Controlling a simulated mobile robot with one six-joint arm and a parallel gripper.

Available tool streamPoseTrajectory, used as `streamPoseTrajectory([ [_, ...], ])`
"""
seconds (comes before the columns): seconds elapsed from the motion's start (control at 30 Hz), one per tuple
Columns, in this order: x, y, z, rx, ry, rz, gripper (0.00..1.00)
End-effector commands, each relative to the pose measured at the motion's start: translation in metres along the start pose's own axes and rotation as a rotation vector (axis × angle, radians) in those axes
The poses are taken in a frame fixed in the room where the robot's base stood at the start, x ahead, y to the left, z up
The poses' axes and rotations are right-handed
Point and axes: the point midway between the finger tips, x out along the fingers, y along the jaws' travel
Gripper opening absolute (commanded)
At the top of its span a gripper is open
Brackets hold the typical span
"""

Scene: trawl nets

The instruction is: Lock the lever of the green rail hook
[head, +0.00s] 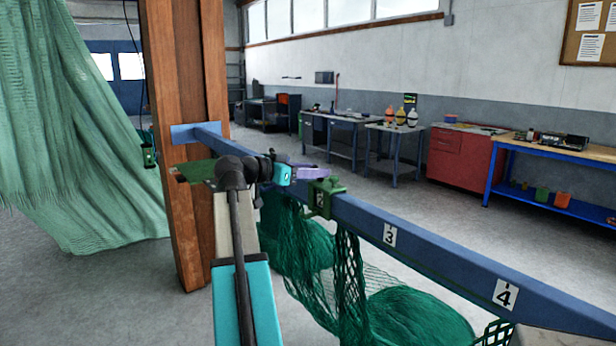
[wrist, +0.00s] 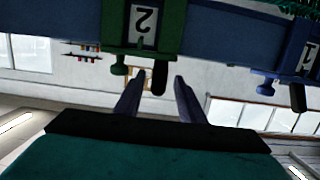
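The green rail hook (head: 325,187) sits on the blue rail in the head view, with my gripper (head: 322,172) close beside it on the left. In the wrist view the green hook (wrist: 172,30), with a label "2", is at the top, seen upside down. A green knob (wrist: 118,66) and a dark lever (wrist: 160,80) stick out from its edge. My gripper (wrist: 159,84) is open, with one finger on each side of the lever's end in the picture. Whether the fingers touch the lever I cannot tell.
The blue rail (head: 440,258) runs from the wooden post (head: 182,110) towards the front right. Green nets (head: 400,315) hang below it. A blue hook (wrist: 297,50) labelled "1" with its own lever is to the right in the wrist view. Workbenches stand along the back wall.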

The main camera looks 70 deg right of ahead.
Motion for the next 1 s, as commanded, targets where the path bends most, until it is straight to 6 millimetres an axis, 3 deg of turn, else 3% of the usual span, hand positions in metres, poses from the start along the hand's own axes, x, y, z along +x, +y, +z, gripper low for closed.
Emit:
streamPoseTrajectory([
  [0.47,-0.010,0.000,0.003,0.000,-0.004,-0.001,0.36],
  [1.0,-0.083,-0.001,0.003,0.001,-0.004,-0.002,0.36],
])
